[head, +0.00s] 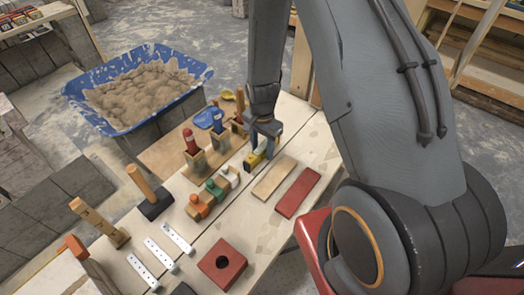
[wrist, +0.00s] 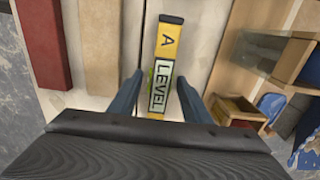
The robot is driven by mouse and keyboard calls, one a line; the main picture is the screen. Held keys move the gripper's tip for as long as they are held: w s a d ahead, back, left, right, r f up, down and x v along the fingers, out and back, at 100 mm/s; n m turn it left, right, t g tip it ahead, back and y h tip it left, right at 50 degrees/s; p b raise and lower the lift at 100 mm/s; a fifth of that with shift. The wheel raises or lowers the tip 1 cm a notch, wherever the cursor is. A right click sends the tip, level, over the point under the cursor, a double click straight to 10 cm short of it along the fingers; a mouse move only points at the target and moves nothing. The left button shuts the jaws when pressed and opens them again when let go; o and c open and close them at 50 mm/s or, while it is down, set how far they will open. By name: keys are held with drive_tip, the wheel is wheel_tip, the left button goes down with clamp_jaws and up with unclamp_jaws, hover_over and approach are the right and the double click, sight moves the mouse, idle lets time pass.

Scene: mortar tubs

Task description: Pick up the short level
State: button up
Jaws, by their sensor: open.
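The short level is a yellow block with black ends, marked "A" and "LEVEL". In the wrist view the level (wrist: 168,42) lies between my two fingers, with a gap on each side. Its near end is close to the dark edge of my gripper body. In the head view the level (head: 253,160) is partly hidden under my gripper (head: 264,138). My gripper points down over it and is open; in the wrist view my gripper (wrist: 160,82) shows both blue-grey fingers apart. I see no finger touching the level.
A red bar (head: 297,192) and a tan bar (head: 273,179) lie to the right of the level on the bench. Wooden holders with tools (head: 195,158) and coloured blocks (head: 215,188) stand to its left. A blue tub (head: 190,73) of mortar is behind.

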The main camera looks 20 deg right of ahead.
clamp_jaws()
idle(0.4)
